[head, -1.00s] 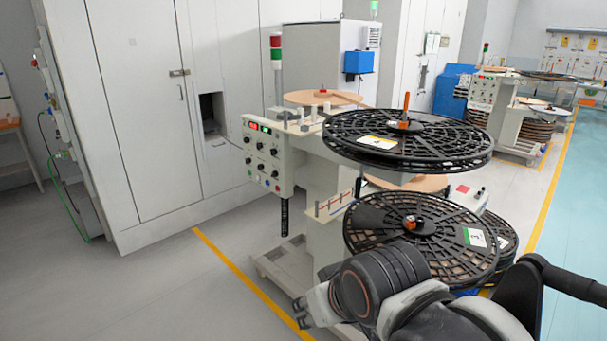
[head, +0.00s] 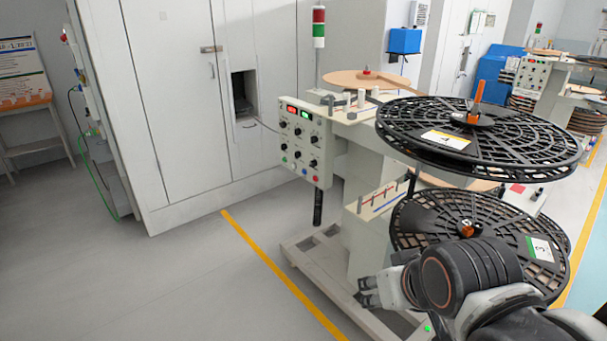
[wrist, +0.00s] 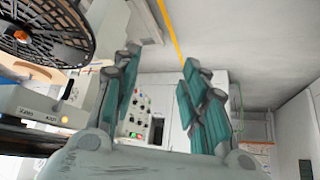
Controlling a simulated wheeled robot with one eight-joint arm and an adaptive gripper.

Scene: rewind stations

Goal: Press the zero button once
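The control panel (head: 297,140) is on the left side of the rewind station in the head view. It has two lit displays, one red and one green, several dark knobs and small coloured buttons along its lower edge. No label is legible, so I cannot tell which is the zero button. My gripper (head: 369,290) is low in front of the station, well apart from the panel. In the wrist view my gripper (wrist: 160,88) has its teal-padded fingers spread, with nothing held between them. The panel (wrist: 140,107) shows in the gap beyond them.
Large black reels (head: 480,140) overhang the station's right side near my arm. The station's pale base (head: 318,262) stands on the floor below. A grey cabinet (head: 180,110) is behind it at left. The floor (head: 180,285) left of the yellow line is clear.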

